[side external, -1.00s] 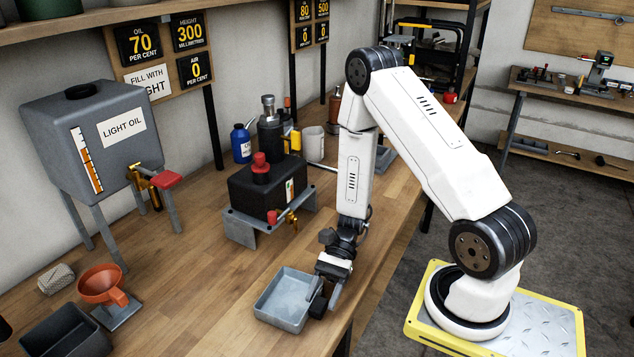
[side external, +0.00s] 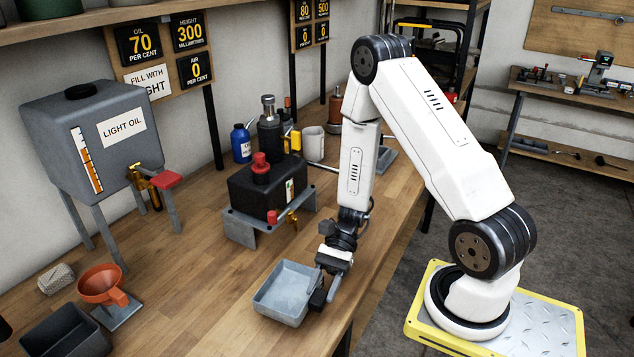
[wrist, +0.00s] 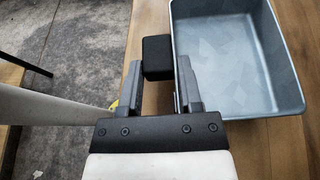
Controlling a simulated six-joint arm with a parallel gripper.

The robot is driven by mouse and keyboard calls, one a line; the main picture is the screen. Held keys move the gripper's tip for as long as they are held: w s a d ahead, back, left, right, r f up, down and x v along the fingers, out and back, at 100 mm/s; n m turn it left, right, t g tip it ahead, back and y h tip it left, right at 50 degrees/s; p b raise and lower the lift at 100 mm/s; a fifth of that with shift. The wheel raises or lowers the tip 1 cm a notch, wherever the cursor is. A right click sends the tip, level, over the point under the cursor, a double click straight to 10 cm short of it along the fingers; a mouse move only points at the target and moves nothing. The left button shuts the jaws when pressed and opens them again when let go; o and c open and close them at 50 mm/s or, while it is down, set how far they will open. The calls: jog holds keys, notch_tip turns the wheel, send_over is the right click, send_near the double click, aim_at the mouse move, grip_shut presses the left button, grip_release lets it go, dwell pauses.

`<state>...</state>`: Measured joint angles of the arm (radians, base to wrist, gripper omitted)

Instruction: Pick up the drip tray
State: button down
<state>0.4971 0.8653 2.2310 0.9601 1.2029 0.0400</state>
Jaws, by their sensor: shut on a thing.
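The drip tray (side external: 284,291) is a shallow, open, blue-grey rectangular pan with a black block handle (side external: 317,299) on its right side. It looks empty and about level, close above the front edge of the workbench. My gripper (side external: 322,288) points down at the tray's right side and is shut on the handle. In the wrist view the black handle (wrist: 156,50) sits between the two fingers of my gripper (wrist: 160,80), and the tray (wrist: 232,60) extends to the right.
Behind the tray stands a black tank on a grey stand (side external: 265,195) with a small brass tap. An orange funnel (side external: 102,283), a dark bin (side external: 65,335) and the light oil tank (side external: 90,140) are at the left. Bare workbench (side external: 190,270) lies between.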

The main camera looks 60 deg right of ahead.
notch_tip(320, 180, up, 16)
dwell(0.8)
jog(key=shift+f, duration=0.1)
dwell(0.5)
